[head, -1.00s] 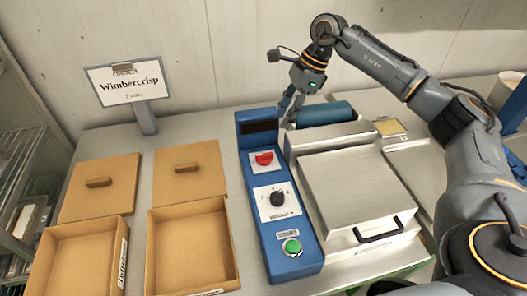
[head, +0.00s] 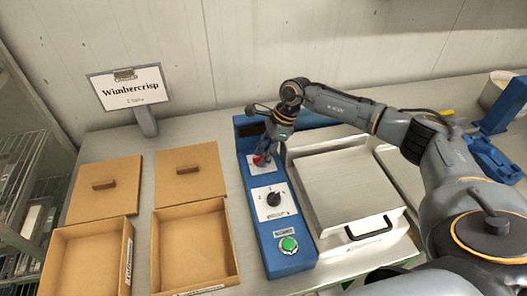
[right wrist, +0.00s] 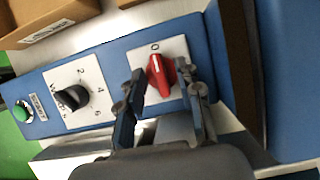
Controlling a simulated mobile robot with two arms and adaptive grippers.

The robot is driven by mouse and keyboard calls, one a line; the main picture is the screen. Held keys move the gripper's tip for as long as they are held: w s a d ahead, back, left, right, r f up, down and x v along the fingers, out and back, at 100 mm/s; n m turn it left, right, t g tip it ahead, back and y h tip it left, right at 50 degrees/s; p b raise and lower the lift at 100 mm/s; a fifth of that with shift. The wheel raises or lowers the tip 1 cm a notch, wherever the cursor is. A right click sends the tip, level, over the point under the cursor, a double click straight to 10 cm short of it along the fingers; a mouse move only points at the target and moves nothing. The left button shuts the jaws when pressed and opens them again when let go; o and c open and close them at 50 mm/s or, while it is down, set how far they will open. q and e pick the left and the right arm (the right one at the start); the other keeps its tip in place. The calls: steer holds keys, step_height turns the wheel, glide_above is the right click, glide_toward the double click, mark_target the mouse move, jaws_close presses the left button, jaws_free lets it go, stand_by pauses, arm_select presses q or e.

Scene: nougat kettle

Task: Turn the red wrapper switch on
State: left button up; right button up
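The red wrapper switch (right wrist: 160,74) is a red rotary knob on a white plate, with a "0" mark beside it. It sits on the blue control panel (head: 277,236). In the right wrist view my right gripper (right wrist: 165,95) is open, with one finger on each side of the red knob. I cannot tell whether the fingers touch it. In the head view the right gripper (head: 265,158) is over the red switch (head: 259,160) and partly hides it. My left gripper is not in view.
The panel also carries a black dial (head: 273,199) and a green button (head: 289,244). A metal machine lid with a black handle (head: 368,228) stands to the right. Cardboard boxes (head: 238,255) and lids (head: 190,172) lie to the left, below a Wimbercrisp sign (head: 128,88).

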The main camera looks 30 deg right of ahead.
jaws_close()
